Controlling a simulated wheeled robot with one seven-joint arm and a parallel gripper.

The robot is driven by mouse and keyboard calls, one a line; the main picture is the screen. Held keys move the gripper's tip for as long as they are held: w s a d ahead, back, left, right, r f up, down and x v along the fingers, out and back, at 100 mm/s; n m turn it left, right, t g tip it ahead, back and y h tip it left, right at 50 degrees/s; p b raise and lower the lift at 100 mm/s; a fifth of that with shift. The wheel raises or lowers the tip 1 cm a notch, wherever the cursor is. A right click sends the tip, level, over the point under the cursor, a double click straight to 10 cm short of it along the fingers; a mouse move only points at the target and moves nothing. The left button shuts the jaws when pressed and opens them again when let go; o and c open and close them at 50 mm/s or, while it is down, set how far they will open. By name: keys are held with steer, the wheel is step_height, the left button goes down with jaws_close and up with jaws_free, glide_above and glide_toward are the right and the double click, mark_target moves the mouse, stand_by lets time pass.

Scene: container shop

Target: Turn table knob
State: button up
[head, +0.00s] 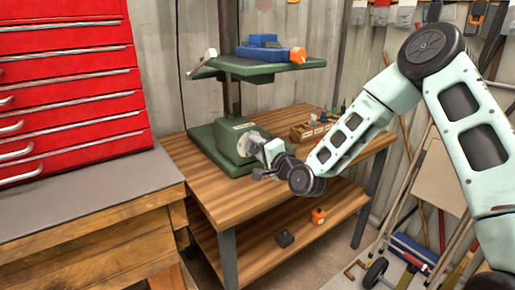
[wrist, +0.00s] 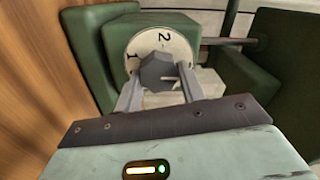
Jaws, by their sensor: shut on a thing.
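The knob (wrist: 158,70) is a small grey faceted piece on a round white dial (wrist: 180,46) marked 1 and 2, on a green machine housing (wrist: 120,38). In the wrist view my gripper (wrist: 158,86) has a finger on each side of the knob and is shut on it. In the head view my gripper (head: 268,152) is at the front of the green machine base (head: 215,150) on the wooden table (head: 235,195). The knob is hidden there behind the gripper.
A green drill-press table (head: 260,68) above carries a blue and orange vise (head: 268,50). A wooden tool block (head: 312,130) stands right of the base. A red drawer cabinet (head: 75,90) on a bench is at left. The lower shelf (head: 260,240) holds small items.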

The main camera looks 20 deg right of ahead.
stand_by(0.5)
steer(key=o, duration=1)
steer(key=shift+c, duration=0.2)
steer(key=p+v, duration=0.9)
steer(key=v, duration=0.8)
steer(key=shift+s, duration=0.2)
steer(key=shift+d, duration=0.1)
